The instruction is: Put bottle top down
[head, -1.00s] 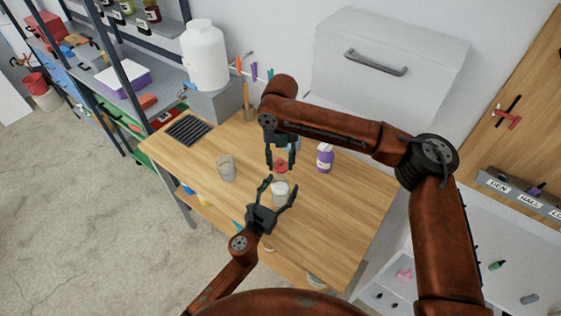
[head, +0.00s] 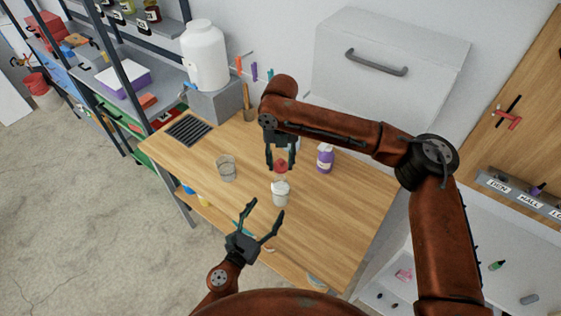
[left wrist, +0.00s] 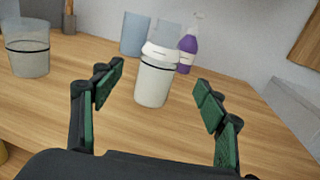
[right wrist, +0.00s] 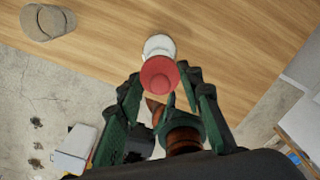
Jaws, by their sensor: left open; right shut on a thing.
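The white bottle (head: 281,193) with a dark band stands upright on the wooden table. It also shows in the left wrist view (left wrist: 153,80), ahead of my left gripper and apart from it. My left gripper (head: 262,222) is open and empty, nearer to me than the bottle. The red bottle top (head: 281,167) is at the fingertips of my right gripper (head: 281,164), which is shut on it above and behind the bottle. In the right wrist view the red top (right wrist: 160,76) partly covers the white bottle (right wrist: 159,45). I cannot tell whether top and bottle touch.
A clear glass cup (head: 226,168) stands left of the bottle. A purple bottle (head: 325,158) stands to the right, behind it. A dark grate (head: 189,129) and a white tank (head: 205,56) are at the back left. The front right of the tabletop is clear.

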